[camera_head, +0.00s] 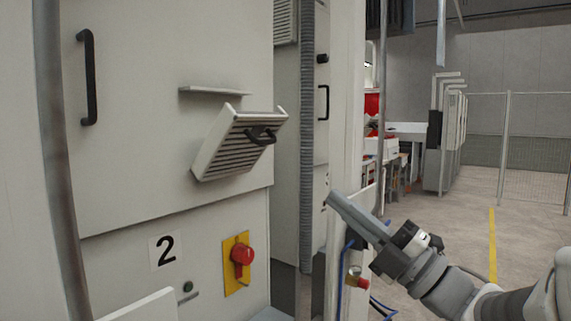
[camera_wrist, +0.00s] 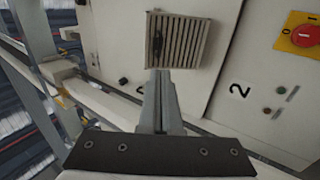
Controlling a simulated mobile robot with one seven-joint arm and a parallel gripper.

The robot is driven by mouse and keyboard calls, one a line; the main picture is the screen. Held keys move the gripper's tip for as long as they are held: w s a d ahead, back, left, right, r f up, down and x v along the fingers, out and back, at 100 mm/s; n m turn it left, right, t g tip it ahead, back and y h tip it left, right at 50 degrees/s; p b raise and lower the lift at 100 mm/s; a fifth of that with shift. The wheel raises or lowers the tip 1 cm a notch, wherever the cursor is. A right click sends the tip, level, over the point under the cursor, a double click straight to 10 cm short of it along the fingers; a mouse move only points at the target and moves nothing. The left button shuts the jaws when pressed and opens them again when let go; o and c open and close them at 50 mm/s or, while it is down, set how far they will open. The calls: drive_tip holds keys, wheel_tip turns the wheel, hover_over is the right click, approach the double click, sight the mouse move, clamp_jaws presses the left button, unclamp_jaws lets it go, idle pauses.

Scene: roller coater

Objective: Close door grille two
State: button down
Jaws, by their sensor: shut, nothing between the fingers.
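The door grille (camera_head: 236,143) is a slatted, light-coloured flap on the cabinet door above the label 2. In the head view it stands tilted out from the door at its top, with a small black handle (camera_head: 262,135) on its face. The grille also shows in the wrist view (camera_wrist: 190,42), partly behind my fingers at its lower edge. My gripper (camera_head: 328,200) is at the right in the head view, apart from the grille and lower than it. Its fingers (camera_wrist: 160,75) are shut together and hold nothing. In the wrist view they point toward the grille.
A label 2 (camera_head: 165,250) and a red knob on a yellow plate (camera_head: 241,257) are below the grille. A tall black handle (camera_head: 88,78) is at upper left. A pale post (camera_head: 346,90) stands between cabinet and arm. Open floor (camera_head: 460,215) lies at the right.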

drive_tip(key=p, duration=0.4)
approach(261, 115)
drive_tip(key=w+a+f, duration=0.1)
drive_tip(key=w+a, duration=0.2)
drive_tip(key=shift+a+f, duration=0.2)
drive_tip(key=shift+r, duration=0.1)
drive_tip(key=r+p, duration=0.1)
drive_tip(key=r+g+h+p, duration=0.1)
drive_tip(key=p, duration=0.1)
drive_tip(key=shift+w+a+r+h, duration=0.25)
drive_tip(key=shift+a+r+h, duration=0.05)
drive_tip(key=shift+a+r, duration=0.1)
drive_tip(key=r+p, duration=0.1)
drive_tip(key=p, duration=0.1)
drive_tip(key=w+a+r+g+h+p, duration=0.1)
drive_tip(key=a+r+h+p, duration=0.1)
drive_tip(key=p, duration=0.1)
drive_tip(key=shift+w+g+p, duration=0.3)
drive_tip(key=shift+g, duration=0.1)
drive_tip(key=shift+w+a+r+g+h+p, duration=0.35)
drive_tip(key=shift+h+p, duration=0.15)
drive_tip(key=shift+p, duration=0.25)
drive_tip(key=shift+w+a+r+p, duration=0.3)
drive_tip(key=shift+w+a, duration=0.1)
drive_tip(key=shift+a, duration=0.2)
drive_tip(key=shift+w+a+r+p, duration=0.2)
drive_tip(key=shift+w+a+r, duration=0.1)
drive_tip(key=shift+w+a, duration=0.25)
drive_tip(key=shift+s, duration=0.1)
